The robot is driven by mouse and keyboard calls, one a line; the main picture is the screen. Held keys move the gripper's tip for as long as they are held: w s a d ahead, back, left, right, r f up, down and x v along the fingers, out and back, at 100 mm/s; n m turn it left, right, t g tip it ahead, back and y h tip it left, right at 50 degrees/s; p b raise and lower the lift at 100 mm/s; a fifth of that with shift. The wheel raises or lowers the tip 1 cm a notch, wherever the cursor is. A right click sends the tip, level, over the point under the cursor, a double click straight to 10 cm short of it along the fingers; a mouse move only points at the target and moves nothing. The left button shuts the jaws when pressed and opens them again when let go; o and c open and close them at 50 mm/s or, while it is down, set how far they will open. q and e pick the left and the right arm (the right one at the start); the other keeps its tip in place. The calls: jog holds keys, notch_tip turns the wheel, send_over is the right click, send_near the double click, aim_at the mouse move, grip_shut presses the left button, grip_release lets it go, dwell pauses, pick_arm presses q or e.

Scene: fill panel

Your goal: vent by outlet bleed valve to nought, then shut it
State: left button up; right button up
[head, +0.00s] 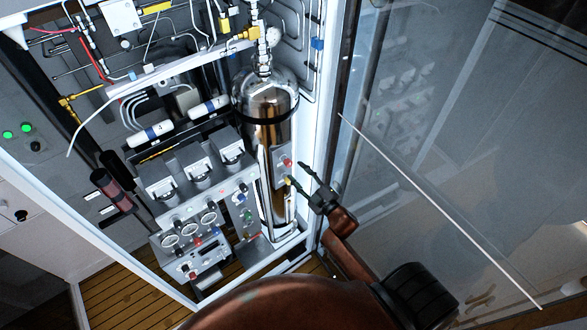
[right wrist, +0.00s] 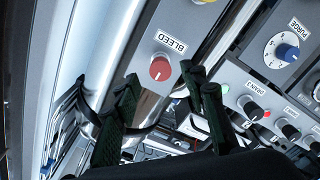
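The red bleed knob (right wrist: 160,69) sits on a light grey panel in the right wrist view, beside an upside-down label reading BLEED. In the head view a small red knob (head: 287,162) shows on the narrow panel in front of the steel cylinder (head: 268,106). My right gripper (head: 297,173) is at this panel, its fingers apart. In the right wrist view the dark fingers (right wrist: 162,82) are spread on either side below the red knob, with nothing seen between them. Contact with the knob cannot be told. Small round gauges (head: 190,228) show at lower left, too small to read. My left gripper is not in view.
A yellow knob (head: 290,181) is close below the red one. A blue PURGE knob (right wrist: 287,52) and several smaller knobs (right wrist: 253,110) are on the adjacent panel. The white cabinet frame (head: 327,120) and a glass door (head: 440,150) stand close to the right.

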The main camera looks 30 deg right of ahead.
jog(key=s, duration=0.8)
jog(key=shift+d, duration=0.3)
jog(key=s+f+m+g+h+b, duration=0.1)
jog(key=s+f+m+g+b, duration=0.2)
jog(key=f, duration=1.3)
jog(key=s+f+m+g+b, duration=0.1)
jog(key=s+f+g+b, duration=0.35)
jog(key=f, duration=1.25)
jog(key=s+f+m+g+h+b, duration=0.1)
jog(key=s+f+b, duration=0.35)
jog(key=f, duration=1.15)
jog(key=s+a+f+m+g+b, duration=0.1)
jog(key=s+f+g+b, duration=0.3)
jog(key=s+f, duration=1.1)
jog(key=s+a+f+m+g+b, duration=0.2)
jog(key=s+a+f+g+b, duration=0.2)
jog(key=s+f, duration=1.2)
jog(key=shift+s+a+y+b, duration=0.15)
jog(key=shift+s+y+b, duration=0.15)
jog(key=shift+s+b, duration=0.65)
jog(key=shift+w+g, duration=0.25)
